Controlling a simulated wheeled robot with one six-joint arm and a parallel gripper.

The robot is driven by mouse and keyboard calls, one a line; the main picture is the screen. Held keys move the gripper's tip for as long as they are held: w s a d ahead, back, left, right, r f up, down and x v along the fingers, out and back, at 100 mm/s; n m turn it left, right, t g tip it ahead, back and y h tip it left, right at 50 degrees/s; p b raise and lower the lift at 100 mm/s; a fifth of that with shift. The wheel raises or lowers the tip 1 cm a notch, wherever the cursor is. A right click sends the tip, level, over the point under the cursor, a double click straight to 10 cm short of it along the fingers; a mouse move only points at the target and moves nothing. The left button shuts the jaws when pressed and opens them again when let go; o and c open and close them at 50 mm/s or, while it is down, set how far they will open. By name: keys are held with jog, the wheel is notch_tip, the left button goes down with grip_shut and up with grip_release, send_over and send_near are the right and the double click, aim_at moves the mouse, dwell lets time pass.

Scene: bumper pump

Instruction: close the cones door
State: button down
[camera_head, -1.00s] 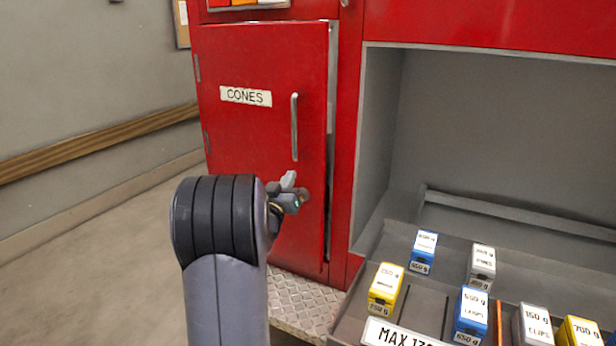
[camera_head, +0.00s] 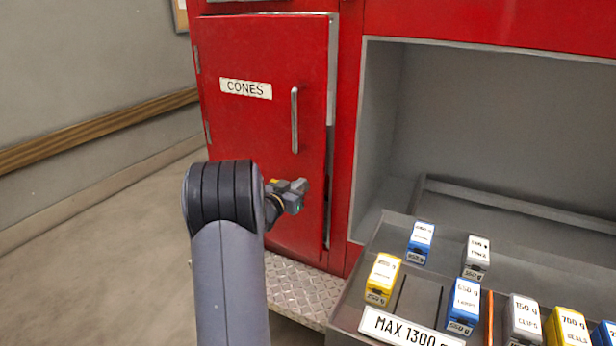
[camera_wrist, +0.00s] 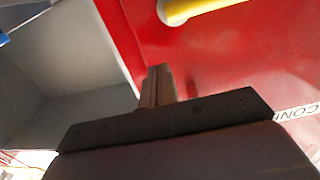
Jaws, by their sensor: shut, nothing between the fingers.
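The red cones door (camera_head: 262,120) stands slightly ajar in the head view, with a dark gap along its right edge. It bears a white CONES label (camera_head: 246,89) and a vertical metal handle (camera_head: 294,120). My gripper (camera_head: 302,186) is shut and empty, in front of the door's lower right part, below the handle. I cannot tell whether the fingertips touch the door.
An open grey compartment (camera_head: 480,120) lies right of the door. A tray with a MAX 1300 label (camera_head: 400,328) and several small boxes, such as a yellow one (camera_head: 383,279), stands at the lower right. A diamond-plate step (camera_head: 300,288) is below the door. Floor at left is clear.

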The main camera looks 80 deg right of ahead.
aim_at(314, 173)
jog(key=x, duration=0.5)
